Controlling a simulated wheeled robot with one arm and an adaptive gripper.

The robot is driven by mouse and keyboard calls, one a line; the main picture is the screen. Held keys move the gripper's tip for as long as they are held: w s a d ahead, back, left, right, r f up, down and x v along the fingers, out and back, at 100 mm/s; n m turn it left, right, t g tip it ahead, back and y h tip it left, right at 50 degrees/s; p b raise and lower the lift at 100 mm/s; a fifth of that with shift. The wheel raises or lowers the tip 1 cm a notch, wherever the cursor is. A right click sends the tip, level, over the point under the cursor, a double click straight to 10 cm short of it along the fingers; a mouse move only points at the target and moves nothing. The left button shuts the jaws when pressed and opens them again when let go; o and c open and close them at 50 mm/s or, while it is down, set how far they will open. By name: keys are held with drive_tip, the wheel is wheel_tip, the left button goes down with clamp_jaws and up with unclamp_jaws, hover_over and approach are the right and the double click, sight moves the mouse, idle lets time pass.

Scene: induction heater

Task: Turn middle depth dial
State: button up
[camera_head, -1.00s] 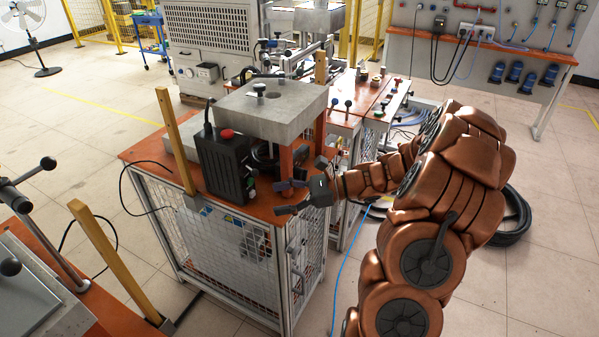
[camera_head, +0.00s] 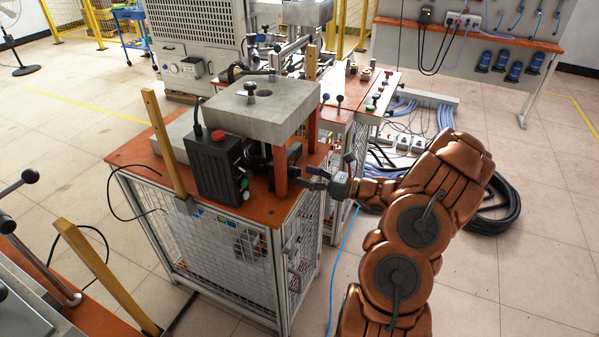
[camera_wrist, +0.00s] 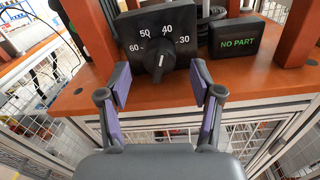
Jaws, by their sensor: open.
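A black dial (camera_wrist: 159,60) with a white pointer line sits on a dark panel marked 60, 50, 40 and 30 in the wrist view. The pointer stands near upright, close to the 40. My gripper (camera_wrist: 160,83) is open, with its purple-padded fingers in front of the dial, one to each side and apart from it. In the head view my gripper (camera_head: 318,180) is at the right front side of the machine (camera_head: 265,105), beside an orange post. The dial is hidden there.
A "NO PART" display (camera_wrist: 237,40) stands right of the dial panel, between orange posts. The orange tabletop (camera_wrist: 75,100) lies below. A black box with a red button (camera_head: 217,135) stands on the table. A wooden post (camera_head: 165,140) rises at its left edge.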

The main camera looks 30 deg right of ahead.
sight(295, 173)
drive_tip(key=shift+x, duration=1.5)
drive_tip(key=c, duration=1.1)
